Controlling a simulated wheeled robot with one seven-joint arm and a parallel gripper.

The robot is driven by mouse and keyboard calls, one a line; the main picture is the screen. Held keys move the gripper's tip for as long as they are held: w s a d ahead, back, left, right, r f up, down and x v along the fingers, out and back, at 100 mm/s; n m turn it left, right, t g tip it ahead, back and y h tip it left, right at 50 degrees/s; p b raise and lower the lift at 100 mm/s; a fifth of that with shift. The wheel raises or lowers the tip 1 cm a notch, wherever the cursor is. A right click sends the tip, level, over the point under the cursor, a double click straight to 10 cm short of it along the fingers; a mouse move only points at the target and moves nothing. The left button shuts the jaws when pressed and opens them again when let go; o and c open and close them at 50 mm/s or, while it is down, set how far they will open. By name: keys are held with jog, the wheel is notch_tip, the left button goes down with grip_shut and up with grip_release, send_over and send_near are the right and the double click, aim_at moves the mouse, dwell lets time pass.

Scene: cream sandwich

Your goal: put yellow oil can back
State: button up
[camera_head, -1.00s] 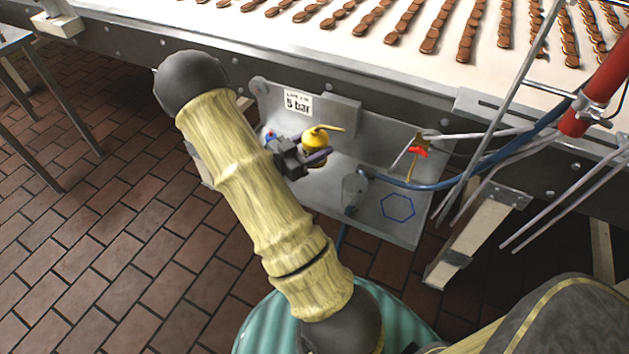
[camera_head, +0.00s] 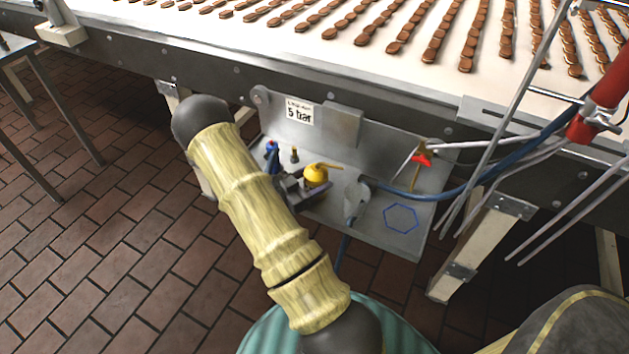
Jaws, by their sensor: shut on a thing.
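The yellow oil can (camera_head: 316,176) has a thin spout pointing right. It is at the metal shelf (camera_head: 375,232) on the side of the conveyor. My gripper (camera_head: 312,190) is dark and reaches in from the left, shut on the oil can at its lower part. The can looks upright; I cannot tell whether its base touches the shelf. A blue hexagon outline (camera_head: 401,218) is marked on the shelf, to the right of the can and apart from it.
A red-handled valve (camera_head: 422,159) is at the right. A blue item (camera_head: 272,150) and a small dark fitting (camera_head: 294,155) are behind my gripper. A "5 bar" sign (camera_head: 300,112) is above.

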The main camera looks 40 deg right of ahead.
jog(key=shift+s, duration=0.15)
jog(key=shift+f, duration=0.15)
jog(key=o, duration=1.2)
jog(key=shift+c, duration=0.2)
jog(key=shift+a, duration=0.1)
jog(key=w+a+p, duration=0.1)
jog(key=a, duration=1)
jog(key=shift+a, duration=0.4)
